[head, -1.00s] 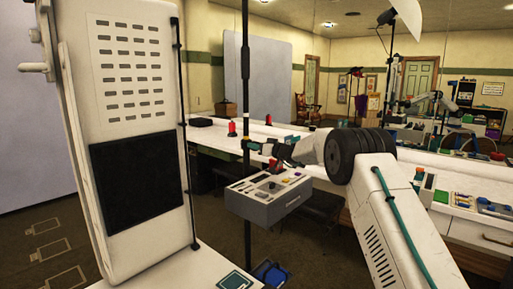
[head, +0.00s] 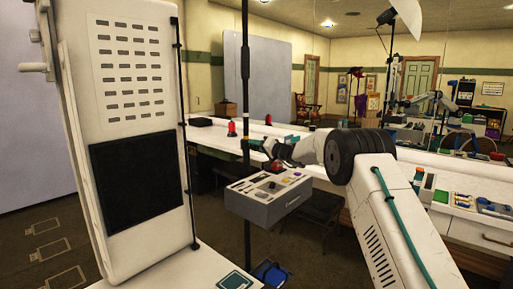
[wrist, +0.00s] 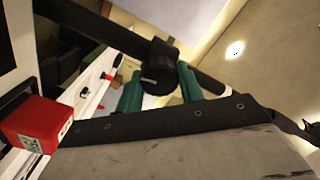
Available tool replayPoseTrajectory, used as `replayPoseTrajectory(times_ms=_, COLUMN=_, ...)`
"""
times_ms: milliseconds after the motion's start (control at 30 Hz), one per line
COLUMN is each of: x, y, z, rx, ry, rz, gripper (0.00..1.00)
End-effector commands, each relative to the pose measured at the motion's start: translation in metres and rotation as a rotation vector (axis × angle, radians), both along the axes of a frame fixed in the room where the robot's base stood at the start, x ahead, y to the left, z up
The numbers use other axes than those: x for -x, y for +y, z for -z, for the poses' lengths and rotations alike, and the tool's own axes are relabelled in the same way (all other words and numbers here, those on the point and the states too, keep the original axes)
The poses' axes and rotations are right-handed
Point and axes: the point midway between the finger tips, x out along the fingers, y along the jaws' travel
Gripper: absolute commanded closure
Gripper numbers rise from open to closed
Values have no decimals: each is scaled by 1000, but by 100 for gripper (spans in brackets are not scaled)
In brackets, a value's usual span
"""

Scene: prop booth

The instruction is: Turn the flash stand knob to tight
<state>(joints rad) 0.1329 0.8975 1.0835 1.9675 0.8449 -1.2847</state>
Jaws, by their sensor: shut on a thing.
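The flash stand (head: 246,100) is a thin black upright pole in the head view, and it crosses the wrist view diagonally as a dark bar (wrist: 85,22). Its knob (wrist: 160,72) is black and round, with a pale line on its face that lies nearly level in the wrist picture. My gripper (wrist: 161,85) has one green finger on each side of the knob and is shut on it. In the head view my gripper (head: 256,146) reaches the pole from the right. The knob is too small and covered there to read.
A grey box with a control panel (head: 268,203) sits around the pole just below my gripper. A tall white panel unit (head: 130,70) stands at left. A long white counter (head: 215,140) with a red lamp (head: 232,129) runs behind. Open floor (head: 50,225) shows at lower left.

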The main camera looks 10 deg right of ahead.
Motion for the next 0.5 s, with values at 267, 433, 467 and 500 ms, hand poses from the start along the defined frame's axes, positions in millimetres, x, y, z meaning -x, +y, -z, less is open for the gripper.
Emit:
replayPoseTrajectory(times_ms=267, x=0, y=-1, z=1, rx=-212, ry=155, rz=-1, gripper=85)
replayPoseTrajectory(times_ms=433, x=0, y=-1, z=2, rx=-344, ry=250, rz=0, gripper=85)
replayPoseTrajectory(times_ms=467, x=0, y=-1, z=2, rx=-366, ry=267, rz=-1, gripper=85)
replayPoseTrajectory(times_ms=500, x=0, y=-1, z=2, rx=-396, ry=289, rz=0, gripper=85)
